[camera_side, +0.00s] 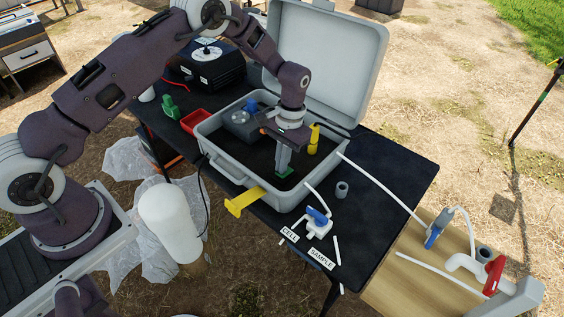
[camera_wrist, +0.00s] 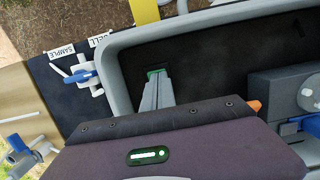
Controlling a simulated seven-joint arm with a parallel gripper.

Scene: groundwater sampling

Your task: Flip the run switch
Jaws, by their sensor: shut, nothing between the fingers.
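My gripper (camera_side: 282,168) points down into the open grey case (camera_side: 215,160), its fingers together and empty. A small green part (camera_side: 286,174) lies right at the fingertips, on the dark floor of the case near its front wall. It may be the run switch, but its lever and position cannot be made out. In the wrist view my gripper (camera_wrist: 153,88) covers most of the green part (camera_wrist: 155,71), and only a green edge shows past the fingertips. I cannot tell whether they touch.
Inside the case are a grey box (camera_side: 236,126) and a yellow cylinder (camera_side: 313,141). The raised lid (camera_side: 325,60) stands behind. A blue-handled valve (camera_side: 318,220) and white tubes lie to the right.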

